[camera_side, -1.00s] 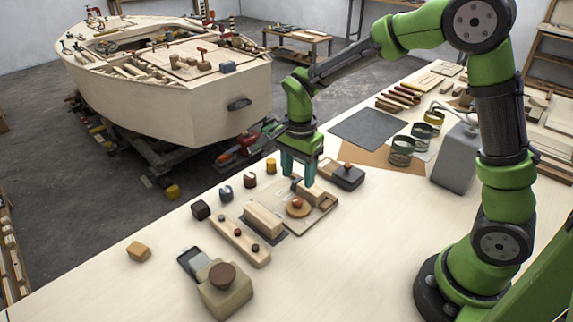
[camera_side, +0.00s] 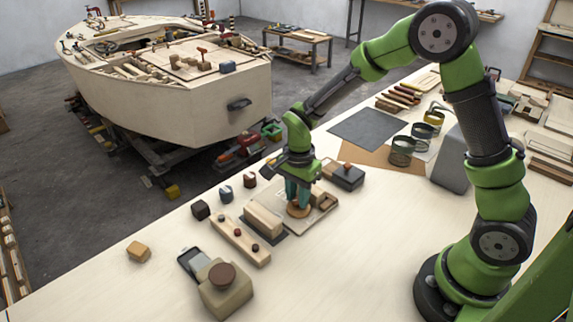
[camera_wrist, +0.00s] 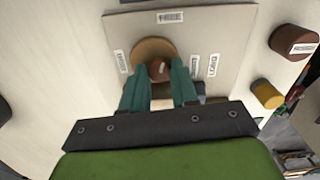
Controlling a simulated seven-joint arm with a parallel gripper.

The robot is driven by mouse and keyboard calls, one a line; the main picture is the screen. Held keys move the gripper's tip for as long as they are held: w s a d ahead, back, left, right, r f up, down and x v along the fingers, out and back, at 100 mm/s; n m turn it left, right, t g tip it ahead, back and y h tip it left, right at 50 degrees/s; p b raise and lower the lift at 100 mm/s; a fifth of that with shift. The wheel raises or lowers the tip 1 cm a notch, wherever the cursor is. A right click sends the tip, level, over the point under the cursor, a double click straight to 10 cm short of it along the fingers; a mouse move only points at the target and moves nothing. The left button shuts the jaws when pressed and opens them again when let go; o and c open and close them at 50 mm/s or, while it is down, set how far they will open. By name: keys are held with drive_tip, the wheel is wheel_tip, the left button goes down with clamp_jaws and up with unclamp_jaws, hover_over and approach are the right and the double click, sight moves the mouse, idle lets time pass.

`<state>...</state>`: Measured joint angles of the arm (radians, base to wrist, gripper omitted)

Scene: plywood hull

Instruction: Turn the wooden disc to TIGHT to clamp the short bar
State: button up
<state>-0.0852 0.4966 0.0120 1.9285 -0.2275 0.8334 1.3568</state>
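The round wooden disc (camera_wrist: 152,47) with its red-brown knob (camera_wrist: 158,71) is on a light board (camera_wrist: 225,38). In the side view the disc (camera_side: 298,211) shows below my fingertips. My gripper (camera_side: 297,200) is down at the disc, with its teal fingers on either side of the knob; in the wrist view, my gripper (camera_wrist: 158,75) hides the disc's near part. Whether the fingers press on the knob is unclear. The board has a FREE label (camera_wrist: 170,17) at the top and smaller labels left and right. The short bar cannot be made out for certain.
A thick wooden block (camera_side: 263,219) lies left of the disc. A strip with dark knobs (camera_side: 240,241) and a box with a brown knob (camera_side: 222,285) are nearer. A dark box (camera_side: 345,176) stands behind right. The front right table is clear.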

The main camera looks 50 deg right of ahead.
clamp_jaws()
drive_tip(key=shift+n, duration=0.3)
drive_tip(key=n, duration=0.4)
drive_tip(key=shift+n, duration=0.3)
drive_tip(key=n, duration=1)
drive_tip(key=shift+n, duration=0.4)
drive_tip(key=n, duration=0.5)
drive_tip(key=shift+n, duration=0.4)
